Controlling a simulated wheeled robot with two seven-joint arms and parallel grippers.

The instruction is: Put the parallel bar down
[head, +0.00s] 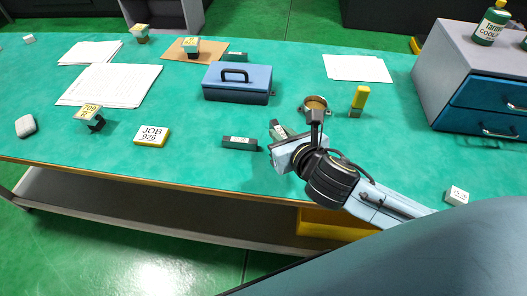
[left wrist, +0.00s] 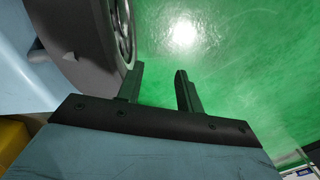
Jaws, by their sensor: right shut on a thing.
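The gripper body hides part of the bar, and I cannot tell whether the bar touches the table. My left gripper (left wrist: 160,88) shows in the left wrist view, open and empty above the green floor. It is not in the head view.
A blue toolbox (head: 237,82) stands behind the bars. A yellow JOB block (head: 152,136) lies to the left. A drawer cabinet (head: 470,80) stands at right.

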